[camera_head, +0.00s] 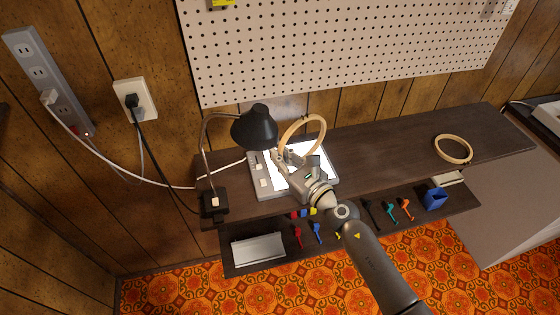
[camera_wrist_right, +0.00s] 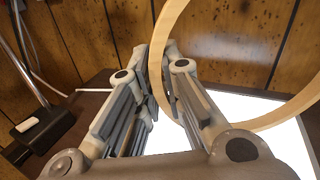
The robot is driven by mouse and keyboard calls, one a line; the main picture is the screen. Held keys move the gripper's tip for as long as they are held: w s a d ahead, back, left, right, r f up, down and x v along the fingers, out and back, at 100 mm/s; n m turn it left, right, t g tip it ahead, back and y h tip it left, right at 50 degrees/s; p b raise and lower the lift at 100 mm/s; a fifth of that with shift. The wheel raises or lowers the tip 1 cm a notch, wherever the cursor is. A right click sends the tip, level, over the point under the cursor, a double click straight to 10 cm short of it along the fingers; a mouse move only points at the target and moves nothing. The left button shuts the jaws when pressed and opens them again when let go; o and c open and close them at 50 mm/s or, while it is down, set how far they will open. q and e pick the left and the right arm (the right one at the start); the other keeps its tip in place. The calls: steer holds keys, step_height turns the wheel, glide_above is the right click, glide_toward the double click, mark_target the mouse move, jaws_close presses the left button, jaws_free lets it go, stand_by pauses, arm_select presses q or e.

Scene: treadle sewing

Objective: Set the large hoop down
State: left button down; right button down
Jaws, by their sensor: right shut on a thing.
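A large wooden hoop (camera_head: 323,127) is held up on edge above a lit white light pad (camera_head: 328,172) on the dark wooden table. My right gripper (camera_head: 284,156) is shut on the hoop's rim at its lower left. In the right wrist view the hoop (camera_wrist_right: 165,35) passes between the two fingers (camera_wrist_right: 165,75), with the bright pad behind it. Whether the hoop touches the pad cannot be told. A second wooden hoop (camera_head: 453,149) lies flat on the right part of the table. My left gripper is not in view.
A black desk lamp (camera_head: 255,127) stands close left of the held hoop, its base (camera_head: 214,204) at the table's left end. A lower shelf holds colored tools, a silver case (camera_head: 258,251) and a blue holder (camera_head: 435,199). The table (camera_head: 385,148) is clear between the pad and the second hoop.

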steer(key=shift+f, duration=0.1)
steer(key=shift+f, duration=0.2)
steer(key=c, duration=1.6)
jaws_free()
steer(key=shift+o, duration=0.2)
steer(key=shift+r, duration=0.25)
steer(key=v, duration=1.2)
steer(key=shift+b, duration=0.3)
